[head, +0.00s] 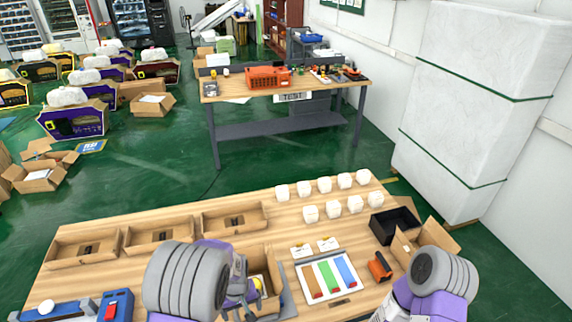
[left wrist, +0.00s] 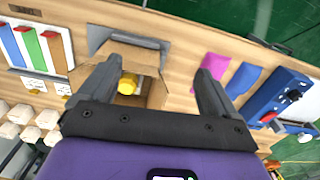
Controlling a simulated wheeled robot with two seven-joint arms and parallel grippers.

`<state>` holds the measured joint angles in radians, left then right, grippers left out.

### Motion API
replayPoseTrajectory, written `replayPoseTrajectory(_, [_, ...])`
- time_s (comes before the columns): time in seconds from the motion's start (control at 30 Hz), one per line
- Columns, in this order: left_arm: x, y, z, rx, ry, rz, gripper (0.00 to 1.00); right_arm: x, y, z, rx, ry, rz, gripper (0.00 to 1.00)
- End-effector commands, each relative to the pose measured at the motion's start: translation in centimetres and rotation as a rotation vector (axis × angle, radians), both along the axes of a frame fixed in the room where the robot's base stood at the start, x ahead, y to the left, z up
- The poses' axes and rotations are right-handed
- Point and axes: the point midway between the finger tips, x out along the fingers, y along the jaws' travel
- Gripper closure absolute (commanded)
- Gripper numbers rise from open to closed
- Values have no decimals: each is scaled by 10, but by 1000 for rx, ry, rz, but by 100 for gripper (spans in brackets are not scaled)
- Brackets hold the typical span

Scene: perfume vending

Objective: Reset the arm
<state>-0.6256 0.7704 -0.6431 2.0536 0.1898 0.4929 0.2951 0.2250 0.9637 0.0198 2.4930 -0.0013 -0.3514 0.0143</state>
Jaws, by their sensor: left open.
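My left gripper (head: 241,288) is at the bottom middle of the head view, over the near edge of the wooden table. In the left wrist view its two dark fingers (left wrist: 157,66) stand wide apart with nothing between them. Beyond the fingers is an open cardboard box (left wrist: 154,94) with a yellow-topped item (left wrist: 129,83) inside. The box also shows in the head view (head: 262,257), partly hidden by my left arm. My right arm shows at the lower right of the head view, but its gripper does not show.
Three shallow cardboard trays (head: 234,206) line the left of the table (head: 170,222). Several white blocks (head: 325,185) stand at the back right. A white panel with coloured strips (head: 312,291), an orange-handled tool (head: 380,267) and a black bin (head: 405,215) lie to the right.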

Motion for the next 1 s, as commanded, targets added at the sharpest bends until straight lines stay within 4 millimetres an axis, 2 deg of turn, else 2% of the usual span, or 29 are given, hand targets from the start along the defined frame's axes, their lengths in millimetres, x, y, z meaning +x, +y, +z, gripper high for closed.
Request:
replayPoseTrajectory(0.03, [-4, 4, -23, -3, 8, -2, 9, 1, 0, -13, 0, -1, 0, 22])
replayPoseTrajectory(0.27, [-30, 13, -96, -31, 27, -36, 9, 2, 0, -45, -1, -4, 0, 22])
replayPoseTrajectory(0.37, [-46, 16, -136, -56, 34, -55, 9, 2, 0, -64, 0, -2, -1, 22])
replayPoseTrajectory(0.5, [-79, 13, -205, -120, 38, -83, 9, 2, 0, -102, 0, -2, -1, 22])
replayPoseTrajectory(0.63, [-110, 0, -261, -206, 17, -105, 9, 3, 0, -137, 0, -2, -1, 22])
replayPoseTrajectory(0.7, [-122, -8, -281, -250, -3, -111, 9, 4, 0, -152, 0, -2, -1, 22])
replayPoseTrajectory(0.8, [-134, -19, -298, -301, -33, -112, 9, 4, 0, -167, 0, -2, -1, 22])
replayPoseTrajectory(1.0, [-141, -30, -307, -349, -73, -111, 9, 4, 0, -178, 0, -2, -1, 22])
